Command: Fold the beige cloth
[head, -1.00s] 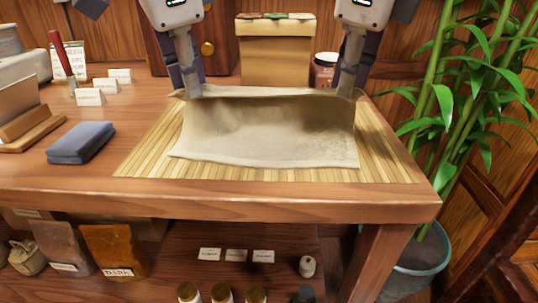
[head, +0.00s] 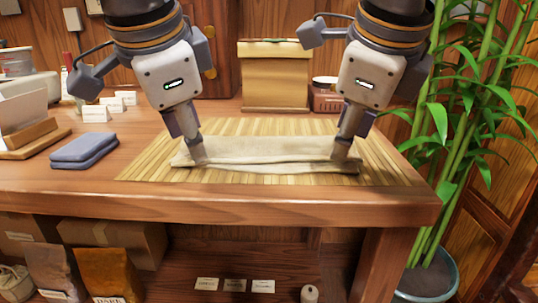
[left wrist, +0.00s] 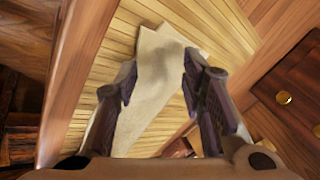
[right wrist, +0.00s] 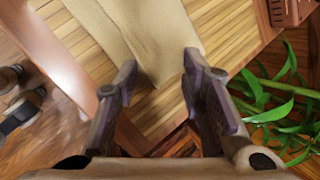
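The beige cloth (head: 265,154) lies folded into a long narrow strip near the front of the slatted bamboo mat (head: 265,127). A layer edge shows along its front. My left gripper (head: 199,158) is at the cloth's left end. In the left wrist view its fingers (left wrist: 158,78) are apart, with cloth (left wrist: 160,65) below and between them. My right gripper (head: 342,152) is at the right end. In the right wrist view its fingers (right wrist: 160,72) are apart, with cloth (right wrist: 150,35) below and between them. Exact fingertip contact is hidden.
A folded blue-grey cloth (head: 84,149) lies left of the mat. A wooden box (head: 275,78) and a reddish container (head: 326,97) stand behind. The mat is bare behind the cloth. A potted bamboo plant (head: 455,110) stands close on the right.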

